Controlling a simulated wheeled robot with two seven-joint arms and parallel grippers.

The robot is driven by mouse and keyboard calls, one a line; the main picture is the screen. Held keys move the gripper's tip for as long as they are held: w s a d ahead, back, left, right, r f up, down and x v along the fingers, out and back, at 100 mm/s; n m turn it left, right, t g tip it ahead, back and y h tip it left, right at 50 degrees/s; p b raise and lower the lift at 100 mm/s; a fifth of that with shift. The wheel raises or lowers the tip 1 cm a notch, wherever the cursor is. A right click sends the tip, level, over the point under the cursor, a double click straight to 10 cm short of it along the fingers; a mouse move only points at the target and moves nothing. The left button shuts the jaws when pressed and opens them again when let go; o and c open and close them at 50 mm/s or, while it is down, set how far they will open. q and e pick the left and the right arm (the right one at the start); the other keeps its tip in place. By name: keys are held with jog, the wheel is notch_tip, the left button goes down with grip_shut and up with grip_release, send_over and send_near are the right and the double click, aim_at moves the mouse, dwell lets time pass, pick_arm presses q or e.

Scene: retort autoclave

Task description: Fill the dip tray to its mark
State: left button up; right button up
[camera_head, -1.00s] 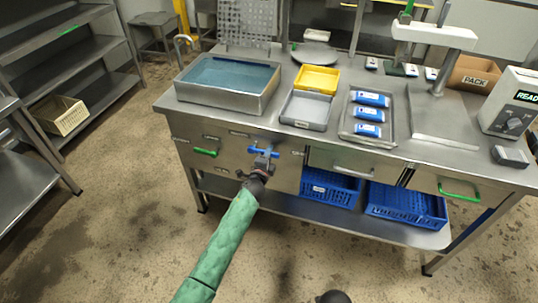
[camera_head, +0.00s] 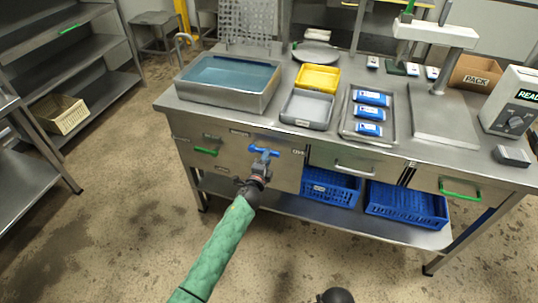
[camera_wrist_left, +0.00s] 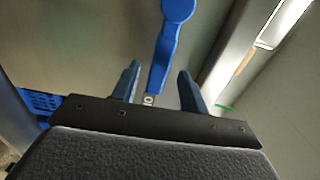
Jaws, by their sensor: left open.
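The dip tray (camera_head: 224,100) is a deep metal basin at the left of the steel bench, holding blue liquid below its rim. No fill mark can be made out. A blue valve handle (camera_head: 264,152) sticks out from the bench front below the tray. My left gripper (camera_head: 259,170) is open just in front of and below the handle. In the left wrist view, the handle's blue lever (camera_wrist_left: 162,50) shows between the spread fingers; contact cannot be told.
A yellow tray (camera_head: 318,78), a grey tray (camera_head: 308,108) and a metal tray with blue packs (camera_head: 371,98) stand on the bench. Blue crates (camera_head: 405,205) sit on the lower shelf. The floor in front is clear.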

pick_arm(q)
jog(key=v, duration=0.4)
jog(key=shift+s+b, duration=0.1)
jog(key=shift+b, duration=0.2)
pick_arm(e)
jog(key=r, duration=0.3)
jog(key=shift+s+a+r, duration=0.15)
jog(key=shift+s+r, duration=0.15)
jog(key=shift+r, duration=0.05)
jog(key=shift+w+f, duration=0.1)
